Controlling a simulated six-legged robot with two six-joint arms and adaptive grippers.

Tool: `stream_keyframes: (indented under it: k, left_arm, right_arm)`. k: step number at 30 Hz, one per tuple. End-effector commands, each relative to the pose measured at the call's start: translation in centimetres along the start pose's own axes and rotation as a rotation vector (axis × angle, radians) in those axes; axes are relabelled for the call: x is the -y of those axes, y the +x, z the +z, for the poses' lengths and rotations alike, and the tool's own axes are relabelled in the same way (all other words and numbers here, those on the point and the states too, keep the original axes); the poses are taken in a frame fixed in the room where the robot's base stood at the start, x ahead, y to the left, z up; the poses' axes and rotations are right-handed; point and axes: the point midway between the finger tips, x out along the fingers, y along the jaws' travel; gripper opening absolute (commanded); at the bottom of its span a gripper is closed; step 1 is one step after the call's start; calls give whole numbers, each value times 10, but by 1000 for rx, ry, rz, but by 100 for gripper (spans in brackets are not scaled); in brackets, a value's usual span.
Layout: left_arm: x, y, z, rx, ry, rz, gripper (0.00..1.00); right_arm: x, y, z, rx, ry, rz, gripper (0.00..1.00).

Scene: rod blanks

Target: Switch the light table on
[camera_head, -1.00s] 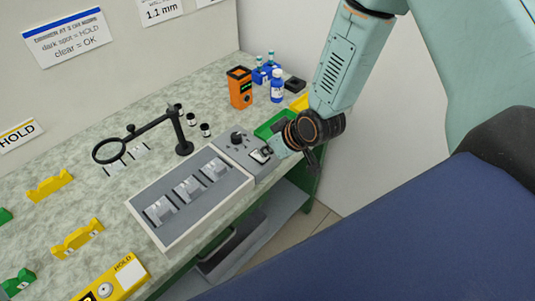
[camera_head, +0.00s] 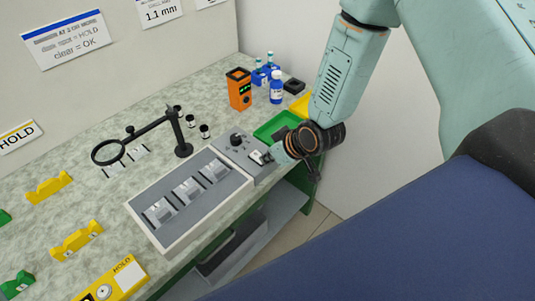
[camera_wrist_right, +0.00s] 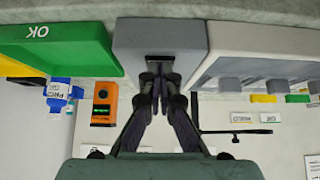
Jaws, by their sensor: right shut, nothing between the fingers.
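The light table (camera_head: 215,203) is a grey panel in a pale frame, with several clear blocks on it. Its panel shows no clear glow. A grey control box (camera_head: 233,153) with a black knob (camera_head: 236,139) adjoins its far right end. My right gripper (camera_head: 268,156) is at the box's right side, by a small pale and dark switch part. In the right wrist view, the shut, empty fingers (camera_wrist_right: 159,82) point at a dark rectangular part (camera_wrist_right: 160,62) on the box (camera_wrist_right: 160,38). Whether they touch it is unclear. My left gripper is not in view.
A green tray (camera_head: 275,127) is just behind the right gripper. An orange device (camera_head: 239,89) and blue-labelled bottles (camera_head: 276,90) stand farther back. A black magnifier on a stand (camera_head: 184,149) rises behind the light table. Yellow holders (camera_head: 76,241) are at left.

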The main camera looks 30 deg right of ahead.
Motion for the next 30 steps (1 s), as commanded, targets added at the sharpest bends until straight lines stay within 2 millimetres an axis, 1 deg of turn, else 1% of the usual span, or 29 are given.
stream_keyframes:
  k: [9,20,23,26,30]
  left_arm:
    - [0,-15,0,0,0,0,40]
    - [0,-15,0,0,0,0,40]
    - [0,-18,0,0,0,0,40]
    - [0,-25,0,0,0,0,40]
    - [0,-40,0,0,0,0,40]
  right_arm:
    - [0,-12,-9,0,0,0,0]
    - [0,-12,-9,0,0,0,0]
    - [0,-14,-12,0,-1,0,0]
    - [0,-20,-18,-1,-1,0,0]
    - [0,-33,-31,-1,-1,1,0]
